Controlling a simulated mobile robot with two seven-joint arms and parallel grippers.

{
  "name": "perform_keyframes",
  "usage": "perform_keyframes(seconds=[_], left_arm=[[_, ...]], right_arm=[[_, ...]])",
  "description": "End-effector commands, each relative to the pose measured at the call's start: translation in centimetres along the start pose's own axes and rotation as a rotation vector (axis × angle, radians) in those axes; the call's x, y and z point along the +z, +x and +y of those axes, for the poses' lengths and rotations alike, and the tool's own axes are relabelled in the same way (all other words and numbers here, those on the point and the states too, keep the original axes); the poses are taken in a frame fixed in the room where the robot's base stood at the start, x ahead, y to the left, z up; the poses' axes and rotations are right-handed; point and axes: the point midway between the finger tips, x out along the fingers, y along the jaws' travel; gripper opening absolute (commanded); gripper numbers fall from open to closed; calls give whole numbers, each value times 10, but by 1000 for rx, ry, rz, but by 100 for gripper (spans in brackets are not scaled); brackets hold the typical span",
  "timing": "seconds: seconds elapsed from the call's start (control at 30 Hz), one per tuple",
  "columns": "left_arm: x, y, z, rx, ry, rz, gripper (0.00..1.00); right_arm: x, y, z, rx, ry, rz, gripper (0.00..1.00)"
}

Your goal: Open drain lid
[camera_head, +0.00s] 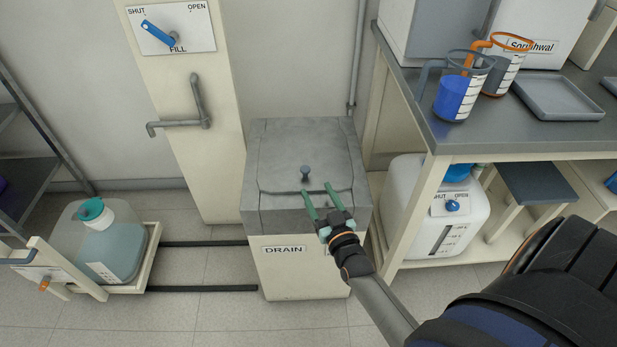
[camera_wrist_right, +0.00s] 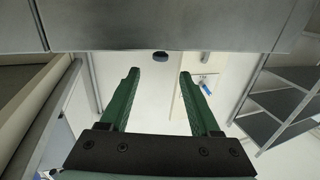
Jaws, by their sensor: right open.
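The drain box (camera_head: 300,275) is a pale cabinet with a grey top, labelled DRAIN. Its grey lid (camera_head: 280,160) lies flat and closed on top. A small dark knob (camera_head: 305,173) stands up on the lid. My right gripper (camera_head: 316,189) is open and empty, with its green fingers pointing at the knob from the front right. In the right wrist view the knob (camera_wrist_right: 160,57) shows just beyond the fingertips and between them, apart from both fingers (camera_wrist_right: 159,72). My left gripper is not in view.
A column with a FILL plate and blue handle (camera_head: 158,34) and a grey spout (camera_head: 180,123) stands behind left. A bench (camera_head: 550,135) with jugs is at right, a white canister (camera_head: 420,235) below it. A teal-capped tank (camera_head: 105,240) sits on a cart at left.

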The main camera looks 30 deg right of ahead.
Motion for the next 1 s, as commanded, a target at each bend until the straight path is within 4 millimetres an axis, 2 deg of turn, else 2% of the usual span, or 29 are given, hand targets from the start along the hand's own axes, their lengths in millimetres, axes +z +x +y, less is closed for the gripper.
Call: perform_keyframes(seconds=[0.03, 0.2, 0.4, 0.8, 1.0], left_arm=[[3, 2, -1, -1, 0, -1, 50], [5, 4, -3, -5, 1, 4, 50], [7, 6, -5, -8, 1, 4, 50], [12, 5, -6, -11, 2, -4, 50], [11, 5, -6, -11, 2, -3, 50]], right_arm=[[1, 12, 0, 0, 0, 4, 63], [1, 43, 0, 0, -1, 2, 63], [1, 65, 0, 0, -1, 0, 63], [0, 71, 0, -1, -1, -1, 63], [0, 71, 0, -1, -1, -1, 42]])
